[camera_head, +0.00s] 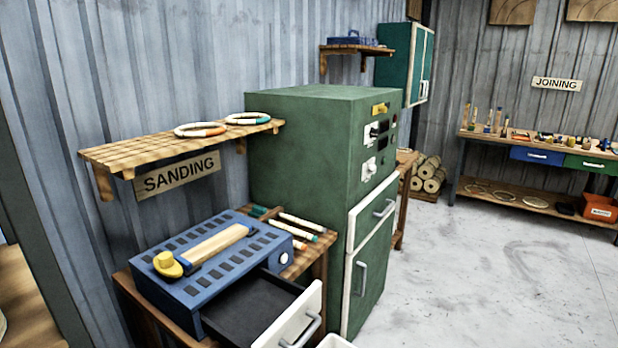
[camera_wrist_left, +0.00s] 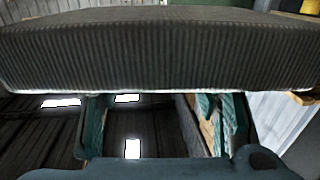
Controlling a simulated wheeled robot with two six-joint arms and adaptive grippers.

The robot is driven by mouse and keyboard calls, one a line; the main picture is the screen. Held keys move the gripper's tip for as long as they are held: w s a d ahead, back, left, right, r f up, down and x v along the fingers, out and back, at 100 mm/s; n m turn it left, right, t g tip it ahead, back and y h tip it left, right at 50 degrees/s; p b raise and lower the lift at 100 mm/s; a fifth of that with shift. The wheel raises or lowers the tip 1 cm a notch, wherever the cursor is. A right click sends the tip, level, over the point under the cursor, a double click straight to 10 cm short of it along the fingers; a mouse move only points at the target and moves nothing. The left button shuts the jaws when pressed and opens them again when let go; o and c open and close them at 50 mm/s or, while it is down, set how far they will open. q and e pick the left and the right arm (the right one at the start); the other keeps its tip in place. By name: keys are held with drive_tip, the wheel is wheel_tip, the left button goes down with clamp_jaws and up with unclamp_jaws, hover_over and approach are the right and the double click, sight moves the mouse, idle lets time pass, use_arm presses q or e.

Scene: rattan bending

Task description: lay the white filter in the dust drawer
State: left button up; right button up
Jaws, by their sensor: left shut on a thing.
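The dust drawer (camera_head: 262,308) stands pulled out of the front of the blue sanding box in the head view. It has a dark inside, a white front and a grey handle, and the part I see looks empty. In the left wrist view a wide ribbed block (camera_wrist_left: 150,50), which looks like the filter, fills the top. It looks dark grey in shade, with a pale lower edge. My left gripper (camera_wrist_left: 165,108) is shut on it, with teal fingers on either side below the block. Neither gripper shows in the head view.
The blue sanding box (camera_head: 206,262) sits on a wooden bench beside a tall green cabinet (camera_head: 300,135). A wooden shelf (camera_head: 150,150) with two rings hangs above. Rods lie behind the box. A white edge (camera_head: 336,342) shows at the bottom. The floor at right is clear.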

use_arm(q)
drive_tip(key=shift+s+d, duration=0.1)
drive_tip(key=shift+s, duration=0.6)
drive_tip(key=shift+w+f, duration=0.1)
